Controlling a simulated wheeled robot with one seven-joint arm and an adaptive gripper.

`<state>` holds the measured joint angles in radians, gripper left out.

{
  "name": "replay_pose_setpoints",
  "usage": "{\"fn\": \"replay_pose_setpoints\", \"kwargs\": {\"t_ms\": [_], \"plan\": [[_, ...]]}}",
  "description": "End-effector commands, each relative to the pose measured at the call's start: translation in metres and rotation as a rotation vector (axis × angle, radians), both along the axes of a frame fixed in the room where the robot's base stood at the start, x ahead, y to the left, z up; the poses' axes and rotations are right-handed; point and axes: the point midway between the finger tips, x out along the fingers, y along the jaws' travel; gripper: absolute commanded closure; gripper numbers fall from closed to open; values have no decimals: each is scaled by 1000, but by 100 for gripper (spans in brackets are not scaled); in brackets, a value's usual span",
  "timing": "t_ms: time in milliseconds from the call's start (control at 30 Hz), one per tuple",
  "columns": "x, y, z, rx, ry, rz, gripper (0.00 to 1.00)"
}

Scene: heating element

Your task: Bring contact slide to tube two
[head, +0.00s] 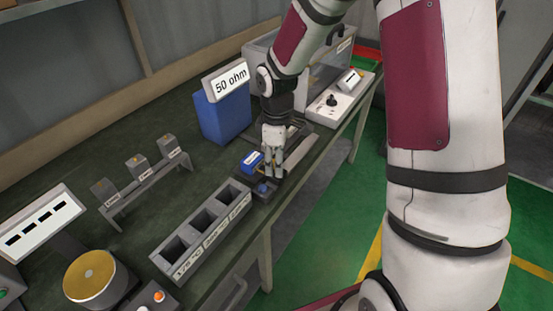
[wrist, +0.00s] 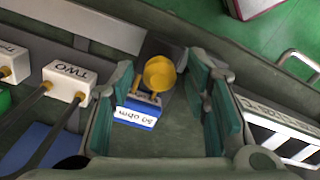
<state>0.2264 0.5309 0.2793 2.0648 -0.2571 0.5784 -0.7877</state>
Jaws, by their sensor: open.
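My gripper (head: 272,172) is open and pointed down over the right side of the dark bench. In the wrist view its two teal-padded fingers (wrist: 162,90) stand apart. Between them are a round yellow knob (wrist: 160,73) and part of a blue block (wrist: 136,117) with a "50 ohm" label. The blue block also shows in the head view (head: 252,161), beside the fingers. A white tag reading "TWO" (wrist: 70,82) sits on a dark rod left of the gripper. I cannot tell for sure which part is the contact slide; my gripper partly hides this area in the head view.
A larger blue box (head: 222,118) with a "50 ohm" sign stands behind. A grey three-slot holder (head: 205,232) lies in front. A rack with small blocks (head: 137,165) is left. A white panel with a black knob (head: 333,101) is right.

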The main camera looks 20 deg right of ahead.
Motion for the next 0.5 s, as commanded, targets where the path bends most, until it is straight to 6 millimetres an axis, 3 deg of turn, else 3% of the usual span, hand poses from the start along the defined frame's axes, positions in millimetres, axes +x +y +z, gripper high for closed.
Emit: {"fn": "replay_pose_setpoints", "kwargs": {"t_ms": [33,200,500], "plan": [[0,0,0,0,0,0,61],[0,0,0,0,0,0,100],[9,-10,0,0,-2,-3,100]]}}
